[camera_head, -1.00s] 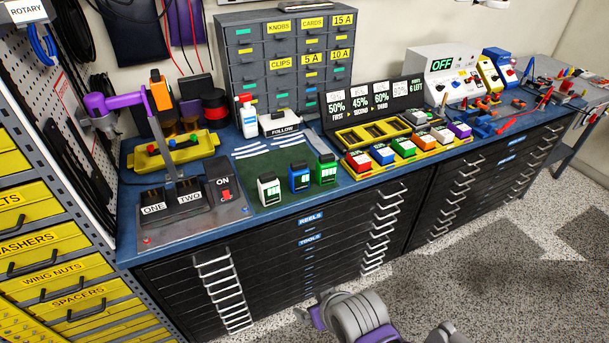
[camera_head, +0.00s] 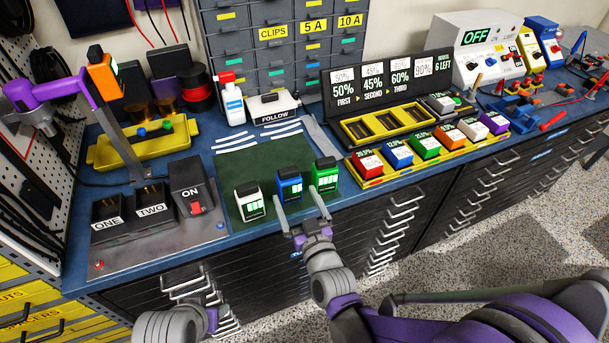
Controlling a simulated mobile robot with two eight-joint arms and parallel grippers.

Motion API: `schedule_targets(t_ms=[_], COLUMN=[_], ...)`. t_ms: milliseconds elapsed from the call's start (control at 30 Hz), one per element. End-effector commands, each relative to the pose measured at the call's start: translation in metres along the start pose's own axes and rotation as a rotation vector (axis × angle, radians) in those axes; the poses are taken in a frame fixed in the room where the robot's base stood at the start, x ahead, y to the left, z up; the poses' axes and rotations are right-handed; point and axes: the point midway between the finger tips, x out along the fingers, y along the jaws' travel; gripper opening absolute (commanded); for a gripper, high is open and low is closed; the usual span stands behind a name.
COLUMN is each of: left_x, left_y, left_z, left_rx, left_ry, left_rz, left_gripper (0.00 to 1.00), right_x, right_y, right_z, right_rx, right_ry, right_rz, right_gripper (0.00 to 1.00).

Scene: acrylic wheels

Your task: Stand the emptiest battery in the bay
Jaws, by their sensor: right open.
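White (camera_head: 249,203), blue (camera_head: 290,186) and green (camera_head: 325,173) batteries stand upright on the dark green mat (camera_head: 235,165). Each has a black cap and a green bar display; I cannot read the levels surely. My right gripper (camera_head: 299,198) is open and empty, at the mat's front edge. Its left finger is at the blue battery's lower left and its right finger is in front of the green one; I cannot tell if they touch. On the left, the charger (camera_head: 150,238) has black bays marked ONE (camera_head: 108,224) and TWO (camera_head: 151,210), both without a battery. My left gripper is not seen.
A grey post (camera_head: 122,135) with a purple arm and orange block (camera_head: 104,76) rises behind the bays. A switch box (camera_head: 188,175) marked ON stands right of TWO. A yellow rack (camera_head: 388,129) and a row of coloured blocks (camera_head: 425,146) lie right of the mat.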

Motion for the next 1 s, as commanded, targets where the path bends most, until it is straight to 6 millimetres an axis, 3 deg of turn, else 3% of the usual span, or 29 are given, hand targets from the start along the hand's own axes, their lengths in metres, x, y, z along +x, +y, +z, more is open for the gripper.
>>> schedule_targets(t_ms=[300,567,833,1000], left_x=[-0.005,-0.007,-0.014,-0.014], left_y=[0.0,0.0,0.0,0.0], left_z=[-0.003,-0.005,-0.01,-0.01], left_rx=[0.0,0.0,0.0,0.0], left_ry=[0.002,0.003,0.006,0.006], left_rz=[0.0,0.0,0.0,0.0], left_gripper=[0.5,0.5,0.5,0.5], right_x=[0.047,0.063,0.102,0.106], right_y=[0.001,0.002,0.005,0.005], right_z=[-0.002,-0.003,-0.008,-0.007], right_rx=[-0.001,0.0,0.0,0.0], right_ry=[0.003,0.002,0.003,0.002], right_rz=[0.001,0.001,0.001,0.0], right_gripper=[1.0,1.0,1.0,1.0])
